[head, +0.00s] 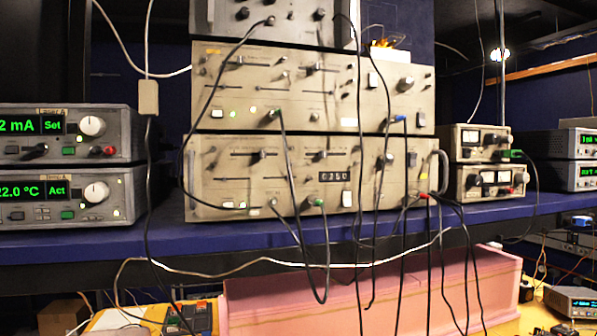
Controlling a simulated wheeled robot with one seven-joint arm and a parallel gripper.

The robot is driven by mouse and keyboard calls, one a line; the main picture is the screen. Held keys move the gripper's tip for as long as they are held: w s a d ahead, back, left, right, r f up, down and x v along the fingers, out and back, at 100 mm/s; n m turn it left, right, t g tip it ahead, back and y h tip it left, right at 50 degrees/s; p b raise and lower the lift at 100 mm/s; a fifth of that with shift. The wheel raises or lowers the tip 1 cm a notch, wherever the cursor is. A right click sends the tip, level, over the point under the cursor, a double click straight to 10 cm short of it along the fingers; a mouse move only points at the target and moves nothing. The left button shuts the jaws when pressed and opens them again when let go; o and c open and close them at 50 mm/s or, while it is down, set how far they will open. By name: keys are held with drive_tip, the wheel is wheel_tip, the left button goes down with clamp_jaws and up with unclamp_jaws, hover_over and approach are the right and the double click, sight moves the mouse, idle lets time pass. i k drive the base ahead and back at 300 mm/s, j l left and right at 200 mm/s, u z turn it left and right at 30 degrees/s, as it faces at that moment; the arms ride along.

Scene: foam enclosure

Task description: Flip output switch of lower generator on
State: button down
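The lower generator (305,165) is a wide beige unit at the middle of the blue shelf, with sliders, knobs, a small digital display (334,176) and cables plugged into its front. A pale rectangular switch (346,198) sits right of the green plug on its lower row, and another pale one (254,211) sits at lower left. I cannot tell which is the output switch or its position. The upper generator (300,85), similar in look, is stacked directly on top. My gripper is not in view.
Black cables hang across the generator fronts and below the shelf (80,240). Small meter units (482,160) stand at right. A pink foam box (370,295) is below the shelf.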

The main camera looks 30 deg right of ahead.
sight(412, 158)
drive_tip(key=k+l+z, duration=0.1)
drive_tip(key=z, duration=0.25)
drive_tip(key=k+l+z, duration=0.1)
drive_tip(key=l+z, duration=0.25)
drive_tip(key=k+z, duration=0.1)
drive_tip(key=z, duration=0.25)
drive_tip(key=i+l, duration=0.05)
